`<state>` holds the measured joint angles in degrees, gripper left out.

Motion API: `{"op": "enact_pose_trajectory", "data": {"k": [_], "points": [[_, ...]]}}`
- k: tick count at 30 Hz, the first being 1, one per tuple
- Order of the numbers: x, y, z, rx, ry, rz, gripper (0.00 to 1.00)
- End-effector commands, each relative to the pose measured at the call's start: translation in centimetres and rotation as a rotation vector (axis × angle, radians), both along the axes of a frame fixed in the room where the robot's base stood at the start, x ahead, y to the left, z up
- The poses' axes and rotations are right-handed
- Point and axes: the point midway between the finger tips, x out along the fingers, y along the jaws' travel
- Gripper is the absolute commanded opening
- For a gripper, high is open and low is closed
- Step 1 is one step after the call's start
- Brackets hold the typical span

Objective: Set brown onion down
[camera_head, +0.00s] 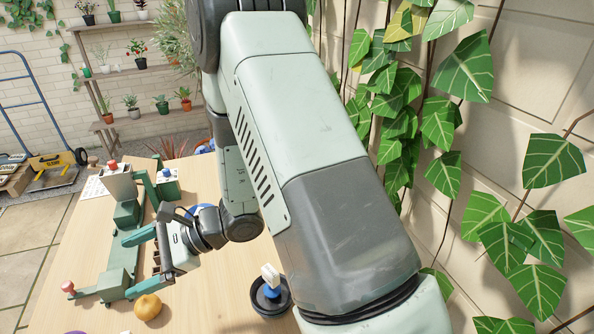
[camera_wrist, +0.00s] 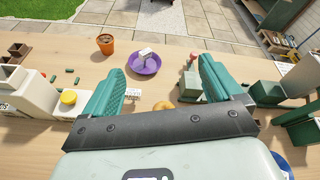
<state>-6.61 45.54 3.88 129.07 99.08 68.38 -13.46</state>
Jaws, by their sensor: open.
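The brown onion (camera_head: 148,307) is round and yellow-brown. In the head view it sits on the wooden table, just below my gripper's nearer finger, and looks apart from it. My gripper (camera_head: 125,267) is low over the table with its two teal fingers spread. In the wrist view my gripper (camera_wrist: 162,65) is wide open, with nothing clasped between the fingertips. A rounded orange-brown shape (camera_wrist: 162,105) shows there just beyond the gripper's dark front edge. It is mostly hidden, and I cannot tell for sure that it is the onion.
A purple bowl (camera_wrist: 145,65) with a white tag and an orange pot (camera_wrist: 105,44) stand beyond the fingers. Green-and-white devices with red knobs (camera_head: 117,182) line the table's left side. A black pot with a blue item (camera_head: 271,296) stands right of the onion. Bare table lies between them.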

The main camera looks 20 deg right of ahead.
Motion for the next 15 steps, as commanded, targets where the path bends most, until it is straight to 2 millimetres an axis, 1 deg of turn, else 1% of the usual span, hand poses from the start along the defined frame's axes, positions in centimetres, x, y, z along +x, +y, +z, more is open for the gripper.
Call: {"op": "enact_pose_trajectory", "data": {"k": [1, 3, 5, 6, 8, 9, 11, 14, 15], "points": [[-0.7, -0.4, 2.9, -0.021, -0.078, 0.075, 0.92], [-2.2, -1.3, 6.0, -0.066, -0.171, 0.185, 0.92], [-3.5, -2.3, 8.2, -0.115, -0.256, 0.274, 0.92], [-4.5, -3.1, 9.6, -0.154, -0.311, 0.331, 0.92], [-5.8, -4.4, 11.4, -0.219, -0.397, 0.411, 0.92], [-6.7, -5.4, 12.4, -0.269, -0.453, 0.461, 0.92], [-8.0, -7.1, 13.8, -0.348, -0.537, 0.533, 0.92], [-9.9, -10.1, 15.8, -0.501, -0.676, 0.635, 0.92], [-10.5, -11.4, 16.6, -0.569, -0.732, 0.671, 0.92]]}}
